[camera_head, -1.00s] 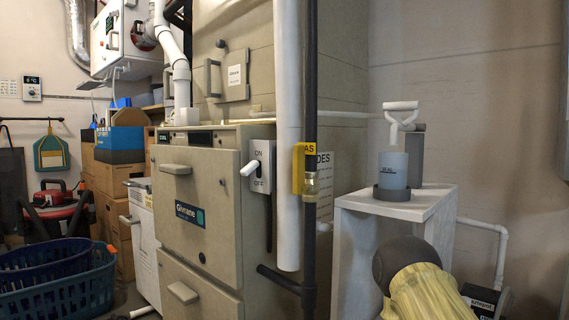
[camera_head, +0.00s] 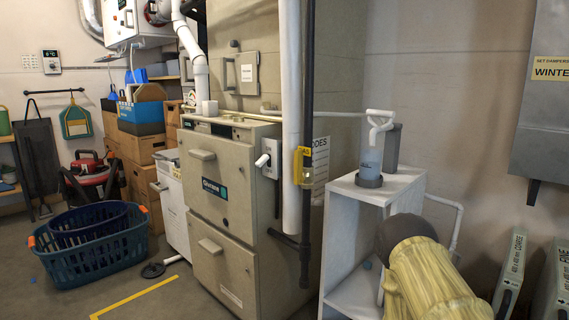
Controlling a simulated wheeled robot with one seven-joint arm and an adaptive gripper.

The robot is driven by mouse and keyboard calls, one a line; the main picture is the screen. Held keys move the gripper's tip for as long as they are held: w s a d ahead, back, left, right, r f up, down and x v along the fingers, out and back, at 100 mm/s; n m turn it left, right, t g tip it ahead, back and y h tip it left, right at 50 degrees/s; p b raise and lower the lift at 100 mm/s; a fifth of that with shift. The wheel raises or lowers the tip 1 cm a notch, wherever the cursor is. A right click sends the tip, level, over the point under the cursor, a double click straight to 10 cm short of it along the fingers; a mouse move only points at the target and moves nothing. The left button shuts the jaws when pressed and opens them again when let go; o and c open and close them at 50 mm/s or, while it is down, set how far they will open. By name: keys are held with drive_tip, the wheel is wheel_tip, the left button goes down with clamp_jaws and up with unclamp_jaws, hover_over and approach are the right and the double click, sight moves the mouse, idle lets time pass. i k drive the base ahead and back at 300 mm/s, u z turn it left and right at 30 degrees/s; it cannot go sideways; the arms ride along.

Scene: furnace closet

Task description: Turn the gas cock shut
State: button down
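The gas cock (camera_head: 307,174) sits on a dark vertical pipe (camera_head: 308,110), to the right of a thick white pipe and in front of the furnace. A yellow tag with partly readable lettering is at its top. A yellow piece, seemingly its lever, lies upright along the pipe; its exact angle is hard to tell at this size. My arm, in a yellow sleeve with a dark rounded end, shows at the lower right, well apart from the cock. My gripper is not in view.
The beige furnace (camera_head: 225,230) with a switch box (camera_head: 268,158) stands left of the pipe. A white stand (camera_head: 345,190) holding a pump bottle (camera_head: 371,160) is right of it. Blue baskets (camera_head: 90,250) sit at the left. A grey cabinet (camera_head: 540,120) hangs at the right.

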sight(298, 177)
drive_tip(key=k, duration=1.05)
drive_tip(key=u, duration=0.8)
drive_tip(key=i, duration=1.1)
drive_tip(key=z, duration=0.05)
